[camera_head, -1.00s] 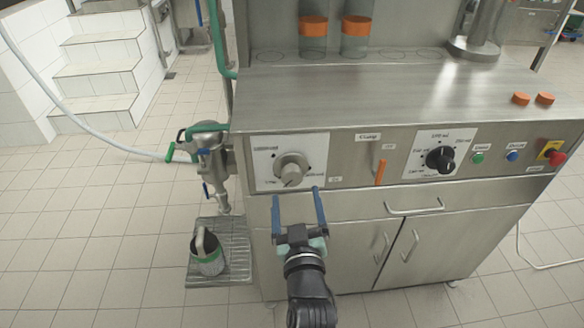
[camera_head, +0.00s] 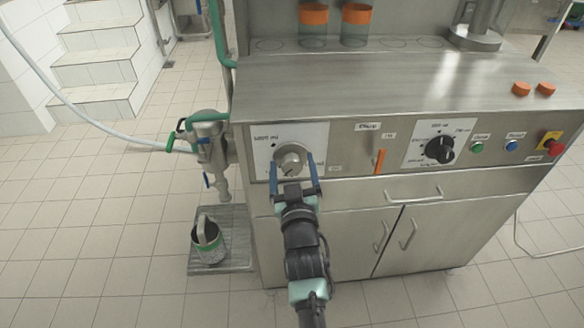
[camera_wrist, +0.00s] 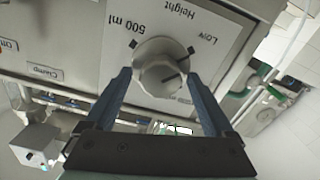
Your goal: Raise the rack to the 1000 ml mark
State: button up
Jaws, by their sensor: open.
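The round grey height knob (camera_head: 291,160) sits on a white panel (camera_head: 318,137) at the left of the steel machine's front. It also shows in the wrist view (camera_wrist: 161,66). In the head view the upper-left label appears to read "1000 ml". My gripper (camera_head: 292,164) is open, its blue fingers on either side of the knob. In the wrist view the gripper (camera_wrist: 161,82) straddles the knob; contact is unclear. I cannot identify the rack.
An orange lever (camera_head: 379,161), a black knob (camera_head: 439,149), green (camera_head: 476,147) and blue (camera_head: 511,146) buttons and a red stop button (camera_head: 552,148) lie rightward. Orange-topped containers (camera_head: 313,15) stand behind. A pitcher (camera_head: 207,241) stands on a floor grate. A drawer handle (camera_head: 413,195) projects below.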

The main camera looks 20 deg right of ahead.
jog(key=shift+w, duration=0.15)
jog(key=c, duration=1.4)
